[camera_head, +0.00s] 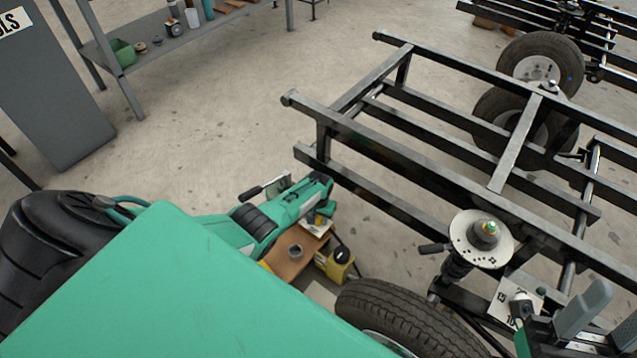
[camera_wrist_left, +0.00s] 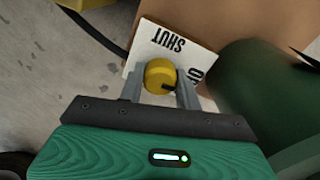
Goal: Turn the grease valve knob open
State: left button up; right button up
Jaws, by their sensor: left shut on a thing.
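The yellow knob (camera_wrist_left: 159,74) sits in front of a white label plate (camera_wrist_left: 150,45). The plate reads SHUT above the knob; a second word at its right edge is partly hidden. A dark mark shows on the knob's lower right. My left gripper (camera_wrist_left: 160,88) has a grey finger on each side of the knob and is shut on it. In the head view my left gripper (camera_head: 318,220) is at the white plate above a brown board; its own body mostly hides the knob there. My right gripper (camera_head: 603,318) is at the lower right, its grey fingers apart.
A black trailer frame (camera_head: 440,150) fills the right side. A tire (camera_head: 400,315) and a spring strut with a round plate (camera_head: 482,238) are near my arms. A shelf (camera_head: 190,35) stands at the back left.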

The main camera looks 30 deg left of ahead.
pick_arm(q)
jog(key=shift+m, duration=0.4)
jog(key=o, duration=1)
